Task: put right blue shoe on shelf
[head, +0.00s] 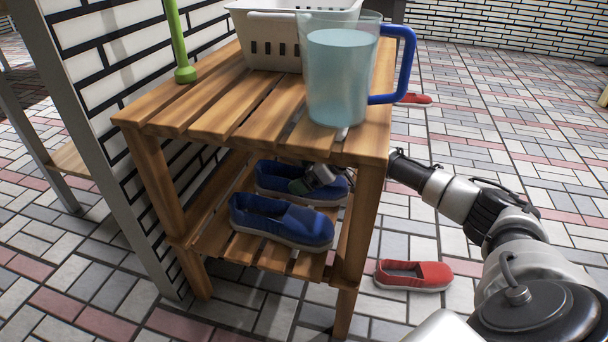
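Two blue shoes are on the slatted lower shelf (243,246) of a wooden rack. The nearer blue shoe (282,222) lies on the slats with its toe to the right. The farther blue shoe (285,180) lies behind it, partly covered by the nearer shoe and my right gripper. My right arm comes in from the right and passes behind the rack's front right leg. My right gripper (312,180) is at the farther shoe, over its middle; its fingertips are too small and hidden to tell open or shut. My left gripper is out of view.
The rack top (225,100) bears a white basket (272,40), a water pitcher (340,75) with a blue handle and a green upright stick (178,45). A red shoe (430,276) lies on the floor at right, another (415,98) farther back. A brick wall closes the left.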

